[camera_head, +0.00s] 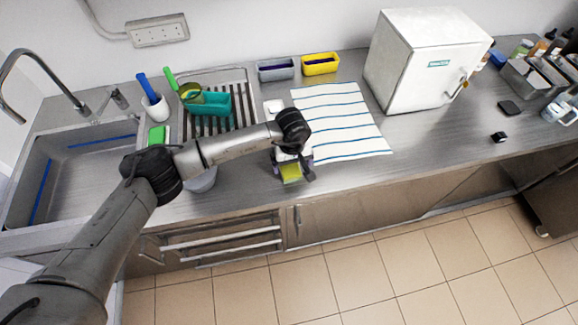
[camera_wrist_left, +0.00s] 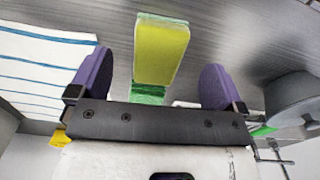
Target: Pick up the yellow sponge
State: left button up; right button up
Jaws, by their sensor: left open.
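The yellow sponge (camera_head: 290,173), with a green layer, is near the front edge of the steel counter in the head view, partly hidden by my gripper. In the left wrist view the yellow sponge (camera_wrist_left: 160,52) lies between the two purple fingers, apart from both, with its green part showing at the near end. My left gripper (camera_head: 295,172) is open and sits over the sponge; it also shows in the left wrist view (camera_wrist_left: 158,80). My right gripper is in neither view.
A blue-striped white towel (camera_head: 345,122) lies to the right, with a white box freezer (camera_head: 425,60) behind. A grey pot (camera_head: 203,181) stands left of the gripper. A dish rack (camera_head: 243,112) and the sink (camera_head: 75,165) are further left.

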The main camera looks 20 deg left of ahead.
aim_at(291, 172)
pick_arm(q)
jog(key=shift+s+f+p, duration=0.1)
jog(key=shift+f+p, duration=0.2)
jog(key=shift+f, duration=2.5)
jog(key=shift+c, duration=0.3)
jog(key=c, duration=1)
